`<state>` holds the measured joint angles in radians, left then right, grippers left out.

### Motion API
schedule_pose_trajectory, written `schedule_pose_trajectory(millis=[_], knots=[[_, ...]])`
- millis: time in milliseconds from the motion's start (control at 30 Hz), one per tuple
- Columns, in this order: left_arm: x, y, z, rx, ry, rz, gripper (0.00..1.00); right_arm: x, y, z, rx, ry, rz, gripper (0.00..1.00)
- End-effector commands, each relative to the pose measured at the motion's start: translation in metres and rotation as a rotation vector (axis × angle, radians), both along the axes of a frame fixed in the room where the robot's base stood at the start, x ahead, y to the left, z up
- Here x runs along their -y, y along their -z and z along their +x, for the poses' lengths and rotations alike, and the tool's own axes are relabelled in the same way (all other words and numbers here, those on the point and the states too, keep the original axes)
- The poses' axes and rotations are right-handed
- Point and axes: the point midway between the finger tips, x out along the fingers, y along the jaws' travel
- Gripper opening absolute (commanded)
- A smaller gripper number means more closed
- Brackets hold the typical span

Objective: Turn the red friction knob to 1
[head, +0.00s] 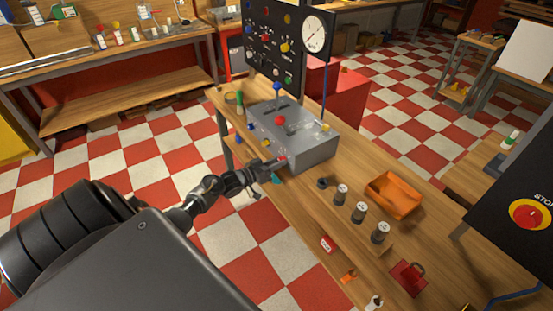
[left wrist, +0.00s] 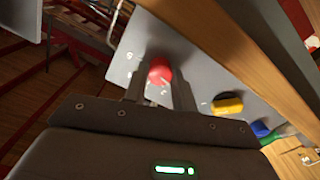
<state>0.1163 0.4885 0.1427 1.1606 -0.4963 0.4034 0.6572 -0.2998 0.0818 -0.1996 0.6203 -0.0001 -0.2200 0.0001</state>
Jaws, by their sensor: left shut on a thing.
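The red friction knob (left wrist: 160,71) sits on the front face of the grey control box (head: 311,153). A small part of the knob (head: 283,159) shows in the head view at the gripper's tip. My left gripper (head: 273,164) reaches the box's front face and is shut on the red knob. In the left wrist view its two fingers (left wrist: 160,90) stand on either side of the knob. Small marks lie on the panel around the knob, too small to read, so its setting cannot be told. My right gripper is not in view.
A yellow knob (left wrist: 228,104) and a blue knob (left wrist: 260,129) sit on the same face. An orange tray (head: 394,195) and several small cylinders stand to the right on the wooden bench.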

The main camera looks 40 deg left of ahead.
Motion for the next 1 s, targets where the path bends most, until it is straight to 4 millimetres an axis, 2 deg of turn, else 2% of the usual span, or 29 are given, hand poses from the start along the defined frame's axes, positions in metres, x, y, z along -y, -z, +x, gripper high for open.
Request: schedule_pose_trajectory(millis=[300,733,767,900,1000], knots=[[0.0006,0.0021,-0.0009,-0.026,0.0,-0.073,0.04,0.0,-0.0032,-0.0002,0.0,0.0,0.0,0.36],[0.001,0.0024,-0.001,-0.029,0.002,-0.079,0.04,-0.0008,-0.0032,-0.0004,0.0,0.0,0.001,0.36],[0.001,0.0025,-0.001,-0.029,0.002,-0.079,0.31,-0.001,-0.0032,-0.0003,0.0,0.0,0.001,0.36],[0.0007,0.0018,-0.0007,-0.027,0.001,-0.078,0.49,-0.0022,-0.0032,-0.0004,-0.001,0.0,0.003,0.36],[0.0004,0.0013,-0.0005,-0.026,0.001,-0.078,0.49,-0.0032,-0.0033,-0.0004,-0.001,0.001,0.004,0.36]])
